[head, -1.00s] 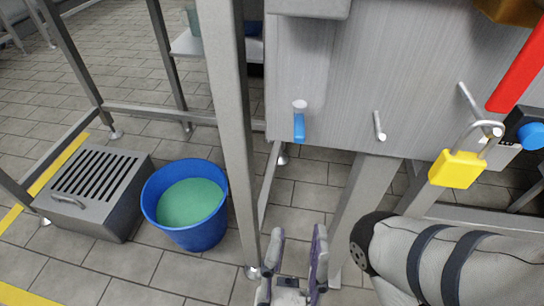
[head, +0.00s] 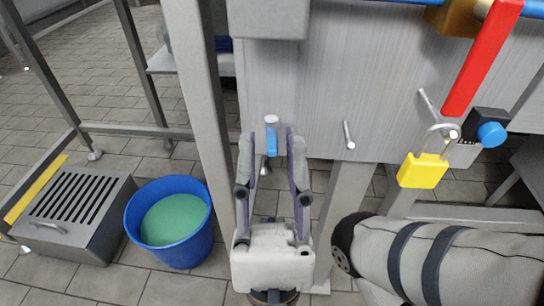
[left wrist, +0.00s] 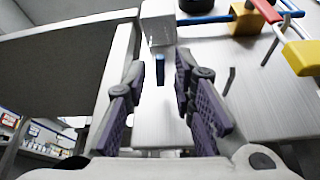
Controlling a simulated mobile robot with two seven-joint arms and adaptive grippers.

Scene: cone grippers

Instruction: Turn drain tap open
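The drain tap, a small blue lever (head: 271,143) under a white round cap, sits low on the left of the steel panel (head: 325,80). The lever hangs straight down. My left gripper (head: 269,141) is open, with its two purple-grey fingers one on each side of the lever in the head view. In the left wrist view the blue lever (left wrist: 160,69) also shows between the open fingertips (left wrist: 159,66). I see no contact with it, and cannot tell the exact depth gap. My right gripper is not in view.
A steel post (head: 200,110) stands left of the tap. A blue bucket (head: 168,250) of green liquid and a slotted steel box (head: 80,215) are on the floor. Right of the tap are a metal peg (head: 348,135), a yellow padlock (head: 422,171) and a red lever (head: 482,58).

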